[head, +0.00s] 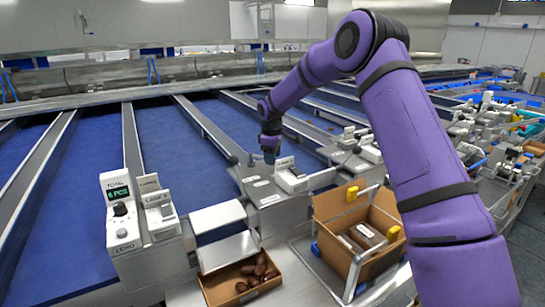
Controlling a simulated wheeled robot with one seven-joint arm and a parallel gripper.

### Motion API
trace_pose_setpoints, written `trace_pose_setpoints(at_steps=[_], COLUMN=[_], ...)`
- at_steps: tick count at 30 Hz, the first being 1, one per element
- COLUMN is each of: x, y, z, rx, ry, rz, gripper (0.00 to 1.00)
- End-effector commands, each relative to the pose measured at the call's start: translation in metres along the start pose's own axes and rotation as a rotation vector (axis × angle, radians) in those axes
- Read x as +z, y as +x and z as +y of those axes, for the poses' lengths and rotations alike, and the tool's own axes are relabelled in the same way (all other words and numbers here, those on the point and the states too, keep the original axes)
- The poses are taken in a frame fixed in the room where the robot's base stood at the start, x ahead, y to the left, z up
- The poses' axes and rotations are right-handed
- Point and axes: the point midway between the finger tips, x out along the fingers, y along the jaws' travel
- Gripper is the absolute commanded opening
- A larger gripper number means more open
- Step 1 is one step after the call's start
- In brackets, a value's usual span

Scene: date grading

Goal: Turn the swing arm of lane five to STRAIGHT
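My purple arm reaches over from the right, and my gripper (270,156) points down above the end of a lane in the middle of the head view. Its fingers are too small and dark to tell open from shut. A grey metal unit (262,198) with white labels stands just below it, with a white control box (290,178) on its right. A small dark knob (233,160) shows left of my gripper. I cannot make out which part is the swing arm of lane five, its setting, or whether my gripper touches it.
Blue belt lanes (80,180) with grey dividers (133,145) run away from me. A white counter box (120,212) with a green display stands at the left. A shallow carton (215,290) of brown dates and a larger open carton (335,205) stand in front.

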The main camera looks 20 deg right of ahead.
Motion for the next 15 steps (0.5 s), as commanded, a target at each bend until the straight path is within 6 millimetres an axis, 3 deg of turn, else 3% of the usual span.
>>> trace_pose_setpoints(at_steps=[8, 15], x=[0.000, 0.000], y=[-0.001, -0.030], z=[-0.001, 0.000], rx=[-0.002, 0.000], ry=[0.001, 0.002], rz=[-0.001, 0.001], gripper=[0.50, 0.50])
